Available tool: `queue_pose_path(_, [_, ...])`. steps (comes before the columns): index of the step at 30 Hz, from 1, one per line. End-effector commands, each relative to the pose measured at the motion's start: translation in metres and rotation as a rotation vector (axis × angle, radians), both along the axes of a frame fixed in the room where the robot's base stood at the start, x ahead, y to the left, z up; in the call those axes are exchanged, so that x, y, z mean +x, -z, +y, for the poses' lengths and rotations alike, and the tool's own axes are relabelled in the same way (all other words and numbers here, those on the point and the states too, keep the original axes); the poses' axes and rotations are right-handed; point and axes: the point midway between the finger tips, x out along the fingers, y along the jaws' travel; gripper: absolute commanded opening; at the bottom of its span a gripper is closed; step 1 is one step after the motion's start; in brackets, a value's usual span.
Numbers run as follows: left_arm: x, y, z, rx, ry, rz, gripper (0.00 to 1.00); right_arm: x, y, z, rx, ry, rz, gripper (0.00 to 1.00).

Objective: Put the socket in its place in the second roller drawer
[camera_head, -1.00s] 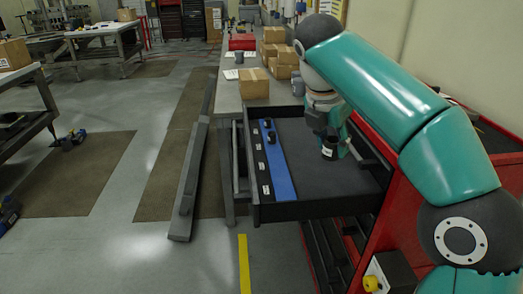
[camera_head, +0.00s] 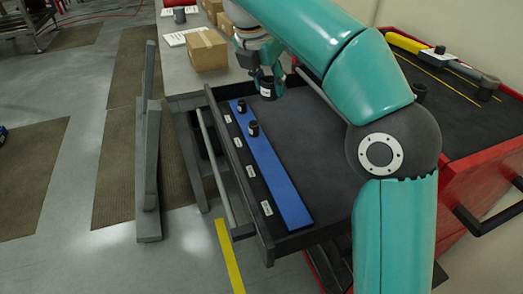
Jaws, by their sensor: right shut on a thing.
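The open drawer (camera_head: 330,150) has a dark liner, and a blue strip (camera_head: 281,182) runs along its left side. Two dark sockets (camera_head: 241,106) (camera_head: 253,129) stand upright on the far part of the strip; the nearer part is bare. My right gripper (camera_head: 268,88) is over the far end of the drawer, right of the strip, pointing down. It is shut on a dark socket (camera_head: 267,92) with a pale label, partly hidden by the fingers. Its height above the liner is hard to tell. My left gripper is out of view.
Several white labels (camera_head: 267,208) lie along the drawer's left edge. A grey bench with a cardboard box (camera_head: 206,50) stands behind the drawer. The red cabinet's top (camera_head: 450,100) holds a yellow-handled tool (camera_head: 408,43), a long grey tool and a dark cylinder (camera_head: 419,92).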

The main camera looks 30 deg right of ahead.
Motion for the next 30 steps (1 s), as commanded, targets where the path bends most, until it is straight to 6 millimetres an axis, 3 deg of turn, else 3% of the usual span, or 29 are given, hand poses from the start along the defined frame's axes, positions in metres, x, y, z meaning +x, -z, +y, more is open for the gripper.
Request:
queue_pose_path(9, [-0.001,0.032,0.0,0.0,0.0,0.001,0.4,-0.004,0.071,-0.005,-0.002,0.009,0.006,0.0])
queue_pose_path(18, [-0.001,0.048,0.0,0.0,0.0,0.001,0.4,-0.005,0.142,-0.007,0.0,0.015,0.004,0.0])
queue_pose_path(30, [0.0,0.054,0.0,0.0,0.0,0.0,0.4,-0.005,0.182,-0.007,-0.001,0.015,0.003,0.0])
